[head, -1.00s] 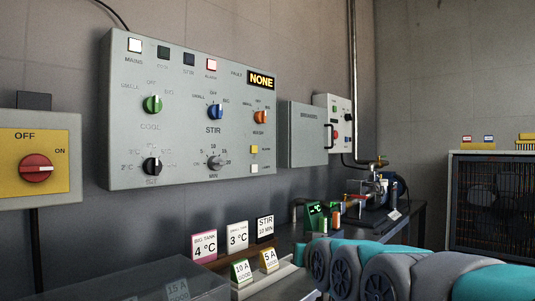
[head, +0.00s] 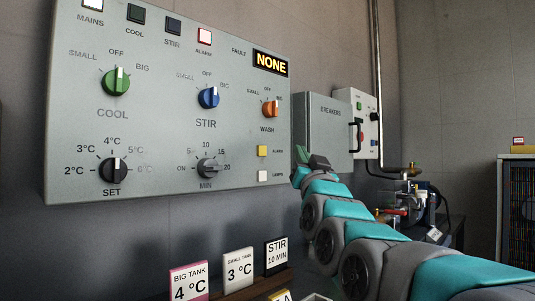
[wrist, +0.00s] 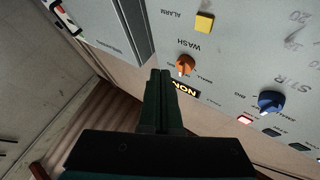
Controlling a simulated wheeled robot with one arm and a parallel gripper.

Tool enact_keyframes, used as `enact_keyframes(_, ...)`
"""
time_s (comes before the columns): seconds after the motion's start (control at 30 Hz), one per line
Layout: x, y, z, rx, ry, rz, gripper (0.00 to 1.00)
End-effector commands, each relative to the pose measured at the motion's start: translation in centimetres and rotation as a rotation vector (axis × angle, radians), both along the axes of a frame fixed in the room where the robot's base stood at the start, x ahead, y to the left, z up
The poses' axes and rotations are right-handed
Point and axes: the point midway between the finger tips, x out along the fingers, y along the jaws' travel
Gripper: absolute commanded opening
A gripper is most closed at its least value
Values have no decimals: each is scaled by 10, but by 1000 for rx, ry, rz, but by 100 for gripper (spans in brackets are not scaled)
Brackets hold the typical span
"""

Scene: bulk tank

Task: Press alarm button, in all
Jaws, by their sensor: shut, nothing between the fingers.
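The alarm button is a small yellow square (head: 262,151) labelled ALARM, at the lower right of the grey control panel (head: 150,150). In the wrist view the yellow button (wrist: 204,22) appears near the top, with the panel turned upside down. My gripper (head: 301,154) is shut and empty, raised just right of the panel's right edge in the head view. In the wrist view its closed dark fingers (wrist: 160,74) point up the picture, left of and below the button. They look apart from it; the exact gap cannot be judged.
A white lamps button (head: 263,176) sits just below the alarm button. The orange wash knob (head: 270,109) is above it. A grey breakers box (head: 325,133) stands right of the panel. Small signs (head: 238,268) stand below. The alarm lamp (head: 205,36) looks pinkish; the display (head: 270,64) reads NONE.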

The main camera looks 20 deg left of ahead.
Motion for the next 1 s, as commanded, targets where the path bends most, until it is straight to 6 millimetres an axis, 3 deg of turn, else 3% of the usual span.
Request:
enact_keyframes(0.37, 3, 8, 1, -3, 3, 0, 0)
enact_keyframes(1.0, 32, 75, -1, -5, 4, -1, 0)
